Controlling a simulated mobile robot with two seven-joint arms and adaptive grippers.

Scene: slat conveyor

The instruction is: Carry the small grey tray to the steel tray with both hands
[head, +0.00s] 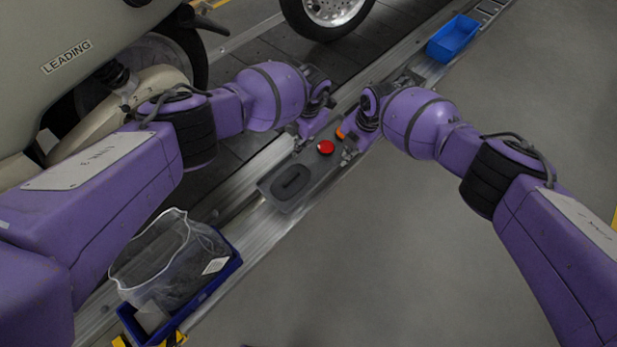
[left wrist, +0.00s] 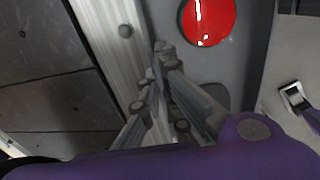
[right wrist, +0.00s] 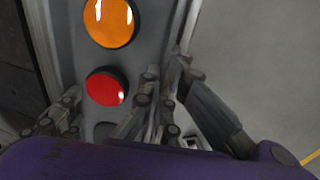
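The small grey tray (head: 268,186) is long and narrow and lies along the conveyor rail. It bears a dark oval thing (head: 291,181), a red round piece (head: 326,147) and an orange round piece (head: 340,133). The red piece also shows in the left wrist view (left wrist: 207,20) and the right wrist view (right wrist: 105,87). My left gripper (head: 300,142) is at the tray's left long edge, its fingers close together on the rim. My right gripper (head: 348,154) is at the opposite edge; its fingertips (right wrist: 167,68) straddle the rim with a visible gap. I cannot pick out the steel tray with certainty.
A blue bin (head: 453,38) stands farther up the rail. A blue crate (head: 228,272) with a clear bag (head: 165,260) is at the lower left. A car body and wheel (head: 328,8) are beyond the rail. The floor at right is clear.

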